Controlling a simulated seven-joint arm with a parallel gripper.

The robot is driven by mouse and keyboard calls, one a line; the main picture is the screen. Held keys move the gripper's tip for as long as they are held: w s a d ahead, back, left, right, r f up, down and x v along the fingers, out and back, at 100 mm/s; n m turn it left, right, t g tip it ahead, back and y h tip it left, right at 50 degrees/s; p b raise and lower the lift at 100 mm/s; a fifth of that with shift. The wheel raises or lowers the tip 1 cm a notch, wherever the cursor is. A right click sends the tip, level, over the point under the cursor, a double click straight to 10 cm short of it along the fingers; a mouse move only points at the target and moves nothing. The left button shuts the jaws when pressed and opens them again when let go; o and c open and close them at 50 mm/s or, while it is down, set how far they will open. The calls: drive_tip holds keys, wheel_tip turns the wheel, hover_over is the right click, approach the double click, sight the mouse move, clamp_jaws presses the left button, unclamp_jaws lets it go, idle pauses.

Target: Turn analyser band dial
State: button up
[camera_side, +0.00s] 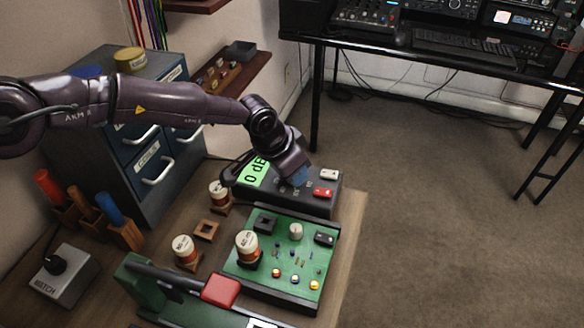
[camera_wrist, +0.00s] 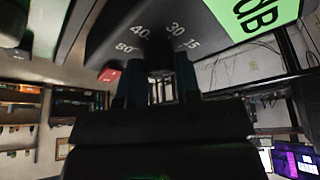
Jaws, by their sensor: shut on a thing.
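The analyser is a dark grey box (camera_side: 318,208) at the back right of the bench, with a lit green display (camera_side: 255,172) reading "0 dB". My gripper (camera_side: 300,178), with blue fingers, is down at the box's top face, right of the display. In the wrist view, my fingers (camera_wrist: 160,74) meet the box's panel (camera_wrist: 190,18) among the printed marks 80, 40, 30 and 15. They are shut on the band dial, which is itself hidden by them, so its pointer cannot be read. The green display (camera_wrist: 258,14) is partly in the wrist view.
A red button (camera_side: 323,192) and a white button (camera_side: 329,174) sit right of my gripper on the box. A green circuit board (camera_side: 270,277) with knobs and parts lies in front. Labelled white-and-brown jars (camera_side: 186,251) stand to the left.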

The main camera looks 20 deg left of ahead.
drive_tip(key=shift+m, duration=0.4)
drive_tip(key=o, duration=0.9)
drive_tip(key=v, duration=1.3)
drive_tip(key=shift+a, duration=0.1)
